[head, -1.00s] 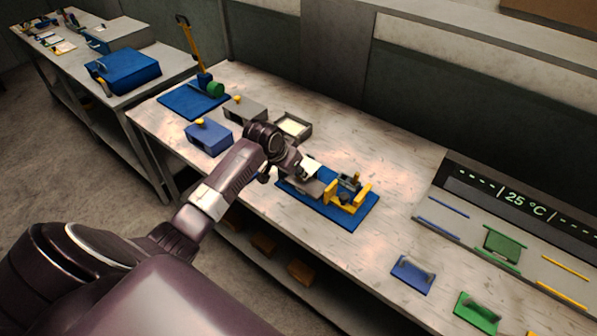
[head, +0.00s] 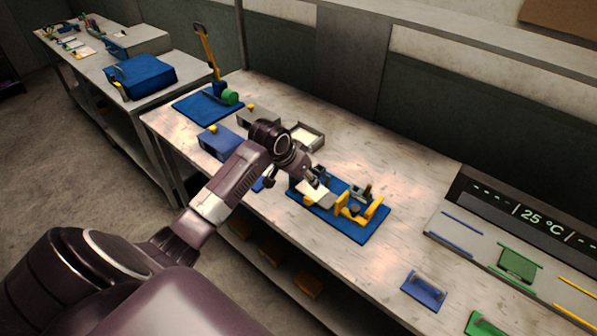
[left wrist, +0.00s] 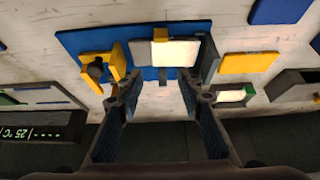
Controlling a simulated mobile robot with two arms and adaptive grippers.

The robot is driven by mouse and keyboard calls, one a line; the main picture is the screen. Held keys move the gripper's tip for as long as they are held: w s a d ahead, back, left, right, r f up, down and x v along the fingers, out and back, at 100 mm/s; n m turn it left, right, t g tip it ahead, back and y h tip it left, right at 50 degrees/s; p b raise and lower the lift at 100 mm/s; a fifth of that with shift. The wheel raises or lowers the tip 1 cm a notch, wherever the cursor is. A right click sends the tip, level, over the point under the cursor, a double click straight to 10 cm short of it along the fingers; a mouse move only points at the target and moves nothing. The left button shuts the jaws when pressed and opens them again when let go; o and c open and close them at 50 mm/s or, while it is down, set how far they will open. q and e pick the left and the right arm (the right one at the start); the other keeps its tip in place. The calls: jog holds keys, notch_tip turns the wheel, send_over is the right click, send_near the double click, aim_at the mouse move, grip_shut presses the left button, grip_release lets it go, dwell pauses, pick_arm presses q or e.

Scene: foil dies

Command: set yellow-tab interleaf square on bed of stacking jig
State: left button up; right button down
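The stacking jig is a blue base (head: 366,236) with a pale grey bed plate (left wrist: 143,52) and yellow upright parts (head: 358,210). In the left wrist view the cream interleaf (left wrist: 178,54) with a yellow tab (left wrist: 160,35) is over the bed, its edges roughly in line with it. Grey bed shows beside it on the left. Whether it lies flat cannot be told. My left gripper (left wrist: 166,88) is over the jig, its two fingers wide apart, with the interleaf beyond the gap between them. In the head view my left gripper (head: 312,182) partly hides the interleaf. My right gripper is not seen.
A yellow block (left wrist: 248,63) and a pale piece with a green edge (left wrist: 230,97) lie beside the jig. A grey tray (head: 308,137) stands behind. A blue handled block (head: 424,291) is to the right. Bare table lies between it and the jig.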

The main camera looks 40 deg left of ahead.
pick_arm(q)
jog(key=b+v, duration=0.2)
jog(key=v, duration=0.6)
jog(key=shift+s+r, duration=0.2)
jog(key=shift+r, duration=0.15)
